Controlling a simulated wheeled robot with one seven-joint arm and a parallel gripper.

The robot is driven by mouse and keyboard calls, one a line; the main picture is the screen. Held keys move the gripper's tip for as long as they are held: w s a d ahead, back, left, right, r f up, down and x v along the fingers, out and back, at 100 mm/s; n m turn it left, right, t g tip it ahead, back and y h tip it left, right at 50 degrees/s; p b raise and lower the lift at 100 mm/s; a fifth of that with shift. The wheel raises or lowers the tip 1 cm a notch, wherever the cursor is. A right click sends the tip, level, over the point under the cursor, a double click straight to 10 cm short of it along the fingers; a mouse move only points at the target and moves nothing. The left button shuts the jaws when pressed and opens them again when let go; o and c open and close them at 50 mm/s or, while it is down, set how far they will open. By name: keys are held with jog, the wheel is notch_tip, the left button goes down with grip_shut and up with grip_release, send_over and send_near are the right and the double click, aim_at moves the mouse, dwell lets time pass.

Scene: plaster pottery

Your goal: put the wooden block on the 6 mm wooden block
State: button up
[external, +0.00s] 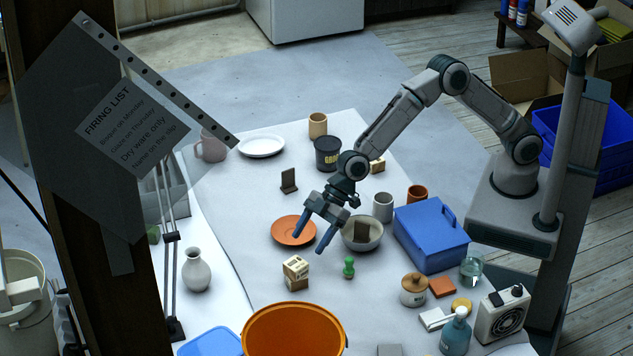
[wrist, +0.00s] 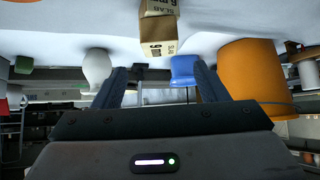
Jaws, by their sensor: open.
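Two pale wooden blocks stand stacked on the white table covering in front of my gripper. The upper wooden block (external: 295,265) rests on the lower one, the 6 mm wooden block (external: 296,284), slightly turned against it.
An orange saucer (external: 293,231) and a bowl (external: 373,246) holding a brown piece lie close to my fingers. A blue box (external: 443,252) is at right.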

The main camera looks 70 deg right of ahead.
jog(key=shift+v, duration=2.05)
jog(key=shift+d, duration=0.1)
jog(key=d+r+m+t+h, duration=0.1)
jog(key=d+r+m+h, duration=0.15)
jog(key=d, duration=1.25)
jog(key=d+r+m+h, duration=0.2)
jog(key=d+r+m, duration=0.15)
jog(key=d, duration=1.15)
jog(key=s+d+m+g+h, duration=0.1)
jog(key=s+d+m+h, duration=0.1)
jog(key=s+d, duration=0.7)
jog(key=s+d+m+g+h, duration=0.1)
jog(key=s+d+m, duration=0.4)
jog(key=s+d, duration=0.4)
jog(key=d, duration=0.6)
jog(key=shift+s+f+m+h, duration=0.25)
jog(key=shift+s+m+h, duration=0.05)
jog(key=shift+s+h, duration=0.1)
